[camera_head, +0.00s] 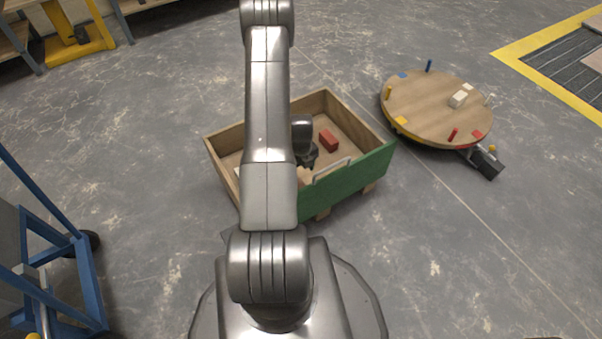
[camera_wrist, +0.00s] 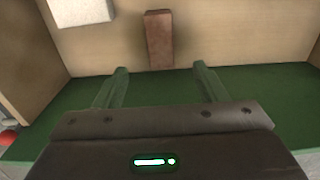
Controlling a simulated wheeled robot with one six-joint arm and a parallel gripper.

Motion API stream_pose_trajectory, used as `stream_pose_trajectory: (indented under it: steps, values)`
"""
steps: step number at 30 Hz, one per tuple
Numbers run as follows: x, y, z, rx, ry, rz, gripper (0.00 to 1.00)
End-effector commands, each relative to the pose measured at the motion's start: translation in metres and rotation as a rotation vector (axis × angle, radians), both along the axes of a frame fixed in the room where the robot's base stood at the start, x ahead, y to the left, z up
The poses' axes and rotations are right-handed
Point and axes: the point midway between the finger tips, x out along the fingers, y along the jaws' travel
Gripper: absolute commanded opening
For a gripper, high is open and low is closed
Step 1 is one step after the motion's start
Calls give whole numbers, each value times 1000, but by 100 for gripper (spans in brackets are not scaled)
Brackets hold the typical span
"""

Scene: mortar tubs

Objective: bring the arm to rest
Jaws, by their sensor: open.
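My gripper (camera_wrist: 161,72) is open, its two fingers spread apart with nothing held between them. In the head view my arm reaches forward over a wooden crate with a green front (camera_head: 350,180), and the dark gripper (camera_head: 306,160) is partly hidden by the arm. A red brick (camera_head: 328,140) lies on the crate floor to the right of the gripper. In the wrist view the red brick (camera_wrist: 158,40) shows beyond the fingertips, and a pale block (camera_wrist: 82,10) lies at the upper left.
A blue metal frame (camera_head: 60,270) is at the lower left. A yellow-edged grate (camera_head: 570,65) is at the upper right.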

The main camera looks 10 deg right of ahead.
Motion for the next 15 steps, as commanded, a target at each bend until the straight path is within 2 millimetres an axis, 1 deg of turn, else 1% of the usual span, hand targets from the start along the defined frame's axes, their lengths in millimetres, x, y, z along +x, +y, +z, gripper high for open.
stream_pose_trajectory:
  steps: [1, 5, 12, 15]
  values:
    - [0, 0, 4, 0, 0, 0, 65]
    - [0, 0, 6, 0, 0, 0, 65]
    - [0, 0, 5, 0, 0, 0, 65]
    - [0, 0, 1, 0, 1, 0, 65]
